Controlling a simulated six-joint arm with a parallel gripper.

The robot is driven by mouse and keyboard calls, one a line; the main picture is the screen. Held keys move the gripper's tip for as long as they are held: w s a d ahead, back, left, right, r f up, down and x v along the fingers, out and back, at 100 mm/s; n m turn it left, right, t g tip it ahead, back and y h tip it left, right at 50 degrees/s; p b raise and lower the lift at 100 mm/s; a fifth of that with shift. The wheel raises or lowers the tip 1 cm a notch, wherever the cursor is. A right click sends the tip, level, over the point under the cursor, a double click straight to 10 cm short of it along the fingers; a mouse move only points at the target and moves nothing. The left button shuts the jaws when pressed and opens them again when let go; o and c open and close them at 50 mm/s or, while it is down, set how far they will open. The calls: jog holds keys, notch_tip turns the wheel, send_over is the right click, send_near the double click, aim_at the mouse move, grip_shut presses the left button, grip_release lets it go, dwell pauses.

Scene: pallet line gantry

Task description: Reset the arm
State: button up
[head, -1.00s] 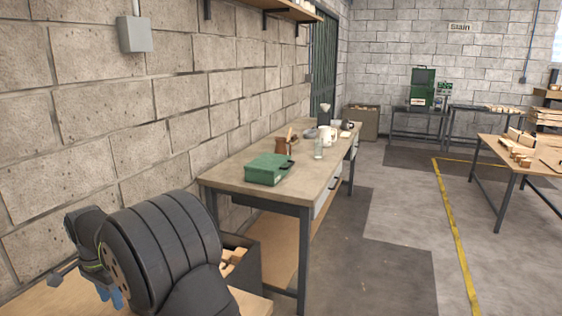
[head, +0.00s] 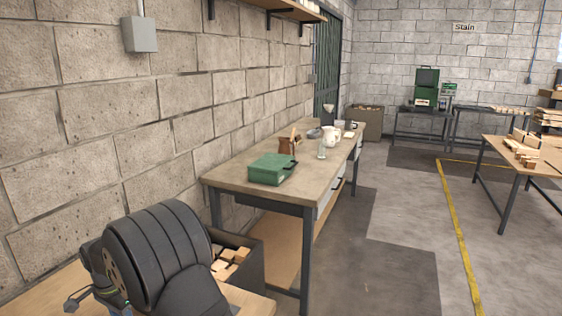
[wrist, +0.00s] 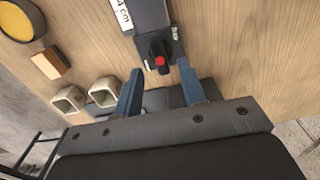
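My arm, thick and dark, fills the lower left of the head view, and my gripper is hidden there. In the wrist view my gripper (wrist: 161,78) has its two blue fingers spread wide apart. No object is held between them. Beyond the fingertips, on a wooden surface (wrist: 235,45), is a dark grey fixture (wrist: 176,49) with a black knob (wrist: 157,49) and a red tip. A white label reading "4 cm" (wrist: 124,14) lies beside it.
Two square hollow pieces (wrist: 68,100) (wrist: 105,91), a wood block (wrist: 50,63) and a yellow-faced round item (wrist: 15,22) lie left in the wrist view. A bin (head: 250,262) of wood offcuts stands beside my arm. A workbench (head: 225,176) holds a green case (head: 271,170).

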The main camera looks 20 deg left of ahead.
notch_tip(320, 180, down, 4)
jog(key=shift+r, duration=0.15)
jog(key=shift+r+n, duration=0.15)
jog(key=shift+n, duration=0.25)
jog(key=n, duration=0.3)
jog(key=shift+n, duration=2.7)
